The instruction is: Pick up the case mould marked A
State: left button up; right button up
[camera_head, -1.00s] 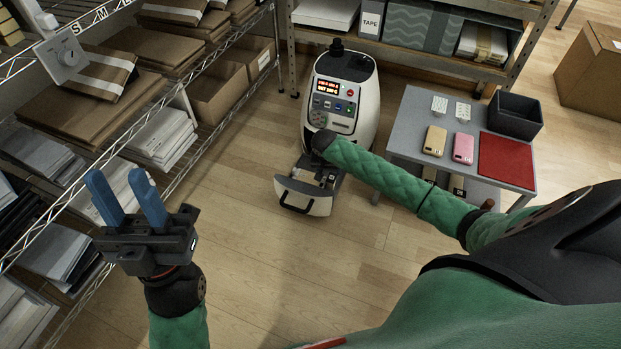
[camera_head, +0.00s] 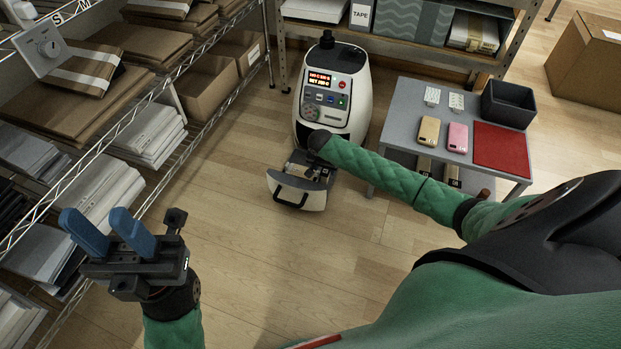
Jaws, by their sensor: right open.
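A gold phone-shaped block (camera_head: 428,130) and a pink one (camera_head: 457,137) lie side by side on the grey table (camera_head: 403,120); I cannot read a letter A on either. The white press (camera_head: 334,95) stands on the floor with its front drawer (camera_head: 297,191) pulled out. My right gripper (camera_head: 306,166) is low over the drawer, mostly hidden behind my own wrist; what lies beneath it is unclear. My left gripper (camera_head: 103,232) is at lower left, its blue fingers apart and empty, far from the table.
A red mat (camera_head: 501,148), a dark open bin (camera_head: 508,104) and two small white cards (camera_head: 432,96) are on the table. Wire shelving (camera_head: 130,125) with boxes and paper lines the left. A cardboard box (camera_head: 590,65) stands at the far right. The middle floor is clear.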

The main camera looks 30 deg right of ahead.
jog(key=b+x, duration=0.1)
jog(key=x, duration=0.2)
jog(key=shift+d, duration=0.1)
jog(key=shift+s+r, duration=0.1)
grip_shut()
jog(key=shift+r, duration=0.1)
